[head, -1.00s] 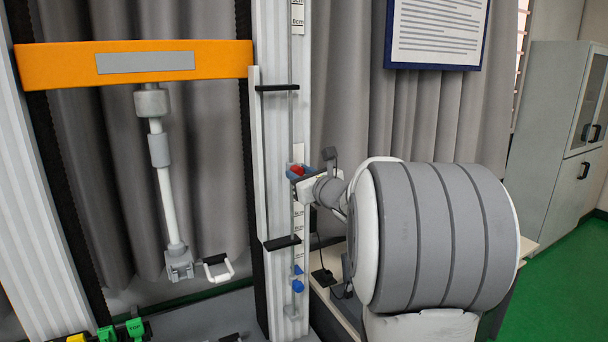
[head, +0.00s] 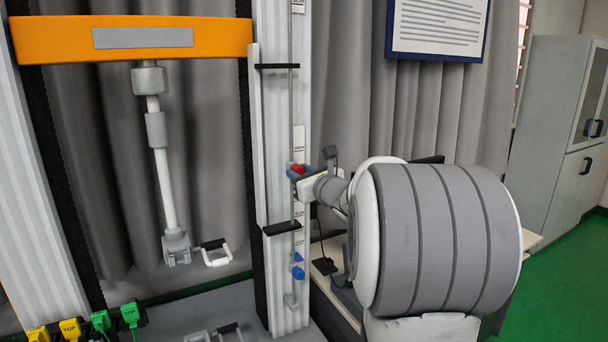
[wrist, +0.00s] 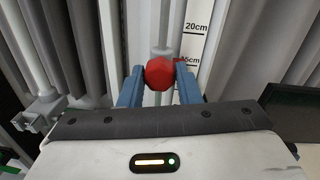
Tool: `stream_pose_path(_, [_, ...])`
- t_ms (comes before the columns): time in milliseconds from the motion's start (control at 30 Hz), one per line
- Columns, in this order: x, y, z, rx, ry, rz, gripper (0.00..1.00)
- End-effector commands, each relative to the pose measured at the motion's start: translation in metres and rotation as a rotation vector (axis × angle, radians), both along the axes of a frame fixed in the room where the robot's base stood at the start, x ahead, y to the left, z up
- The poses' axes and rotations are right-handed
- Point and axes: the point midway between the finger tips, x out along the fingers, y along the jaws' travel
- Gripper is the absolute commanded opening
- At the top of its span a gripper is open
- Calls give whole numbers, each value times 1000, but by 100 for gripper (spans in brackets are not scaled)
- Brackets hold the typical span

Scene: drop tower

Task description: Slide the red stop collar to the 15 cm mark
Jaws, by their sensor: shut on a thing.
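The red stop collar (wrist: 160,73) sits on a thin upright rod in the wrist view, and it also shows on the column in the head view (head: 297,169). My gripper (wrist: 160,71) is shut on it, with one blue finger on each side. The scale strip (wrist: 194,43) stands just right of the rod, with the 20cm mark above the collar. The 15cm label (wrist: 190,60) is close to the collar's height, beside the right finger, and partly hidden. A bit of red shows beside that label.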

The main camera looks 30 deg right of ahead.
Motion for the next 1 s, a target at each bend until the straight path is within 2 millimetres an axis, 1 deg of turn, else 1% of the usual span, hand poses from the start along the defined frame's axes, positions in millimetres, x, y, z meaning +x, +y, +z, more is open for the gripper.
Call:
stream_pose_path(33, [0, 0, -7, 0, 2, 1, 0])
stream_pose_path(333, [0, 0, -4, 0, 2, 0, 0])
stream_pose_path(367, [0, 0, -4, 0, 2, 0, 32])
stream_pose_path(600, [0, 0, -4, 0, 1, 0, 51])
stream_pose_path(867, [-1, -1, -3, 0, 0, -1, 52])
stream_pose_path(967, [-10, -2, -3, -2, -2, -3, 52])
stream_pose_path(1000, [-15, -2, -4, -2, -2, -3, 52])
